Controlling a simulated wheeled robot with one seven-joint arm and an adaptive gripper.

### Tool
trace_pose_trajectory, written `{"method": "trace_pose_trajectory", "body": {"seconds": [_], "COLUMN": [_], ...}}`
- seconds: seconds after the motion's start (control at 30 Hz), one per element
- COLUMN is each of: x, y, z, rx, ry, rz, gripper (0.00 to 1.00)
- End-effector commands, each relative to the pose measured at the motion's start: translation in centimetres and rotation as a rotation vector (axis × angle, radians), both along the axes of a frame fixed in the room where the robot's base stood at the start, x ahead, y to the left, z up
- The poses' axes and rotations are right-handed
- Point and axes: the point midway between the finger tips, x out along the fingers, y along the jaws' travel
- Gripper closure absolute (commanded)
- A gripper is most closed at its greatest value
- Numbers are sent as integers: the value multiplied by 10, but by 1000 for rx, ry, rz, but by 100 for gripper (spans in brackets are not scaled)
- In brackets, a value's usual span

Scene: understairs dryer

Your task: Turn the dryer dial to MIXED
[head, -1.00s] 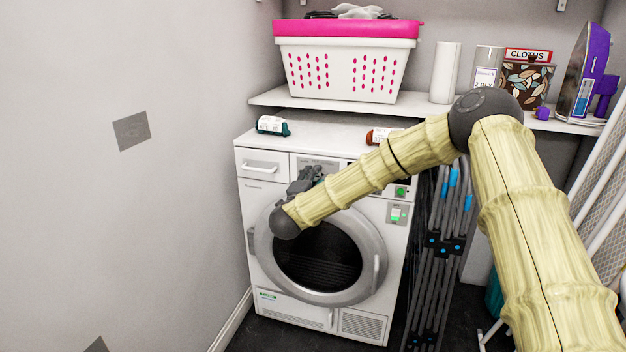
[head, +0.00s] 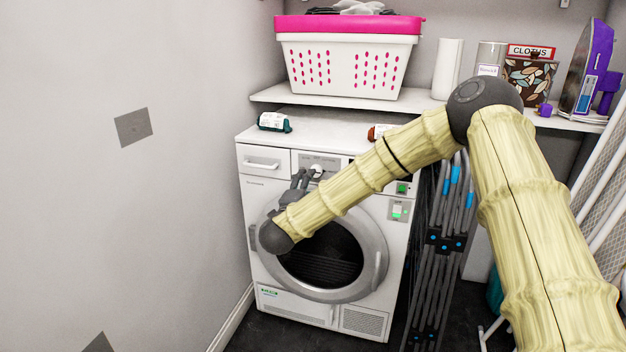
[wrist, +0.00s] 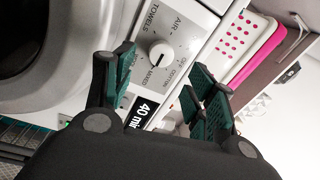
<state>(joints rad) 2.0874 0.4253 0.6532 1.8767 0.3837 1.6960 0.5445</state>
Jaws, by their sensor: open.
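The white dryer (head: 270,200) stands against the back wall with its round door shut. Its dial (head: 317,171) is a white round knob on the top panel, and it also shows in the wrist view (wrist: 160,53). Printed words ring the knob there, including TOWELS, AIR, COTTON and MIXED. MIXED is on the lower side of the knob in that view. My gripper (head: 301,179) is just left of the dial in the head view. In the wrist view its open fingers (wrist: 165,82) stand either side below the dial, apart from it.
A display reading 40 min (wrist: 142,112) lies beside the dial. A dark green-and-white packet (head: 273,122) rests on the dryer top. A shelf above carries a pink-rimmed basket (head: 345,68). Folded grey racks (head: 440,240) stand close on the dryer's right.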

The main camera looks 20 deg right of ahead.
Motion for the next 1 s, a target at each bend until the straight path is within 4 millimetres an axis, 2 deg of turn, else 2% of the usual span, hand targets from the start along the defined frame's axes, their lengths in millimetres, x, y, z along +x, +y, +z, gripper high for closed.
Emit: {"method": "trace_pose_trajectory", "body": {"seconds": [0.1, 0.3, 0.5, 0.8, 0.87, 0.93, 1.0], "x": [-17, -37, -45, -45, -46, -48, -53], "y": [12, 24, 29, 29, 31, 36, 43], "z": [-2, -3, -4, -5, -10, -24, -49], "rx": [-1, 1, 0, -1, -7, -26, -57], "ry": [2, 1, 1, 2, 14, 46, 103], "rz": [2, -1, -1, 0, 10, 36, 82], "gripper": [44, 44, 44, 44, 44, 44, 44]}}
